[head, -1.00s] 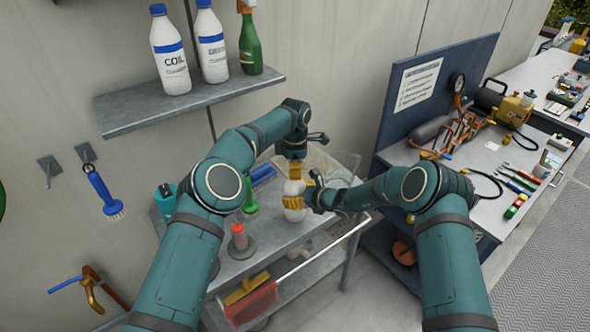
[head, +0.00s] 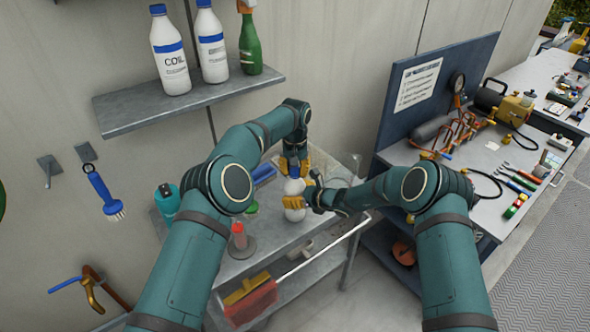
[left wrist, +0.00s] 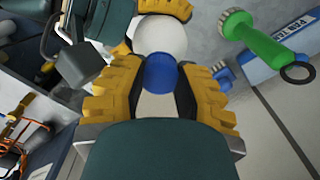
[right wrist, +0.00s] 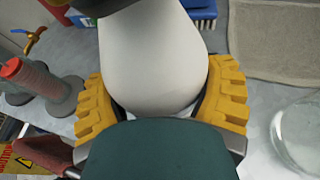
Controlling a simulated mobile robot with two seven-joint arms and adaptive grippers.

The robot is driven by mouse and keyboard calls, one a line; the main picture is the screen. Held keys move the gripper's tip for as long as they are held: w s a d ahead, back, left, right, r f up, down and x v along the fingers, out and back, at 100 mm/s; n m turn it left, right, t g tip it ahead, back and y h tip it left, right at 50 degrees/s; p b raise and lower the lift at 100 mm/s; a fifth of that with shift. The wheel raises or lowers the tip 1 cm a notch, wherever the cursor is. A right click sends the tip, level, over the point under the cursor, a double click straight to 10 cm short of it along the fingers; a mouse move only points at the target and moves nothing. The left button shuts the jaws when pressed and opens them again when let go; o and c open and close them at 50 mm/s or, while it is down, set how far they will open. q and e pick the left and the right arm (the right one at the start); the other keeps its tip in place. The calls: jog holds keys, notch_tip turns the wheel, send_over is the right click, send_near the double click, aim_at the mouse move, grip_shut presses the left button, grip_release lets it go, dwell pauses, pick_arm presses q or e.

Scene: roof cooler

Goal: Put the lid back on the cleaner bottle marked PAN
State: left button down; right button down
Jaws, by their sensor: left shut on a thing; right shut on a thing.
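The white bottle (head: 294,215) stands upright on the grey metal cart's top shelf (head: 272,240). My right gripper (head: 302,196) is shut around its body, and the bottle fills the right wrist view (right wrist: 155,60). My left gripper (head: 294,168) is above the bottle and points down. It is shut on the blue lid (left wrist: 161,72), whose round side shows between the yellow fingers. The lid is at the bottle's top, in line with it. I cannot tell whether it touches the neck.
A red-topped spindle (head: 239,237), a teal bottle (head: 167,200) and a green brush (left wrist: 250,40) are on the cart. A glass vessel (right wrist: 300,135) is close to the bottle. Two white blue-capped bottles stand on the wall shelf (head: 190,98). A workbench (head: 480,165) is at the right.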

pick_arm(q)
jog(key=m, duration=1.2)
jog(key=shift+m, duration=0.3)
jog(key=m, duration=1.1)
jog(key=shift+f+m, duration=0.1)
jog(key=shift+m, duration=0.3)
jog(key=c, duration=0.8)
grip_release()
jog(key=shift+o, duration=0.2)
